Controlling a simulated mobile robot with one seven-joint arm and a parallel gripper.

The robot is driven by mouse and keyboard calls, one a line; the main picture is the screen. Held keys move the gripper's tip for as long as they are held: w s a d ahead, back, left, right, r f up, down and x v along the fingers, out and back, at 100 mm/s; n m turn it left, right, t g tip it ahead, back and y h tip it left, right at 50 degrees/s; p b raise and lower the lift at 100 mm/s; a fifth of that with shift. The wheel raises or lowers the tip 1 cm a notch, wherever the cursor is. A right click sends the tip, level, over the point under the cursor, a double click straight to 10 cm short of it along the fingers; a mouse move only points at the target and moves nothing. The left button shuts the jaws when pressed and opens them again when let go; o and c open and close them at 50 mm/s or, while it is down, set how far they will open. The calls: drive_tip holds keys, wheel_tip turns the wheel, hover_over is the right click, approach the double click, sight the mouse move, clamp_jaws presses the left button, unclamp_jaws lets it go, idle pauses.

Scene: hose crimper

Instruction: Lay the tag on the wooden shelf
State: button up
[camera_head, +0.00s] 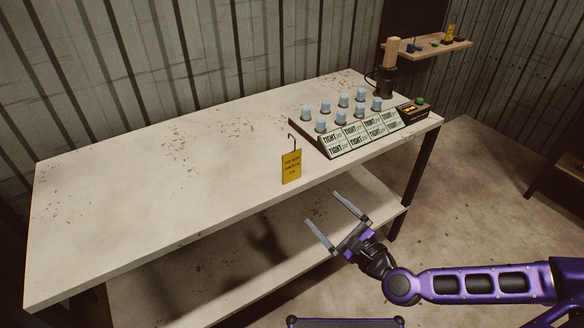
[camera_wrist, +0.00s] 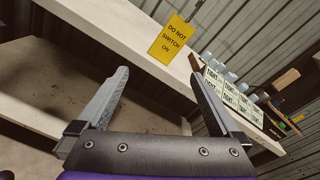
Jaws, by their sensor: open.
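In the wrist view the tag (camera_wrist: 171,36) reads "DO NOT SWITCH ON" and stands beyond my fingers. My gripper (camera_head: 334,213) is open and empty, in front of the bench and to the lower right of the tag, apart from it. Both fingers of my gripper (camera_wrist: 158,85) show in the wrist view with nothing between them. The wooden shelf (camera_head: 429,47) is at the back right, above the bench level, with small items on it.
A white worn workbench (camera_head: 150,190) fills the middle; its left top is clear. A panel (camera_head: 362,134) marked "TIGHT" with several pale knobs sits at its right, beside a dark box (camera_head: 412,108) with a green button. A lower shelf (camera_head: 200,275) lies under the bench top.

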drive_tip(key=d+r+m, duration=0.1)
drive_tip(key=r+m, duration=0.1)
drive_tip(key=m, duration=0.4)
approach(292, 165)
drive_tip(key=shift+t, duration=0.4)
drive_tip(key=x, duration=0.5)
drive_tip(key=shift+f, duration=0.3)
drive_tip(key=shift+x, duration=2.65)
drive_tip(key=shift+s, duration=0.1)
drive_tip(key=shift+c, duration=0.3)
drive_tip(key=c, duration=1.3)
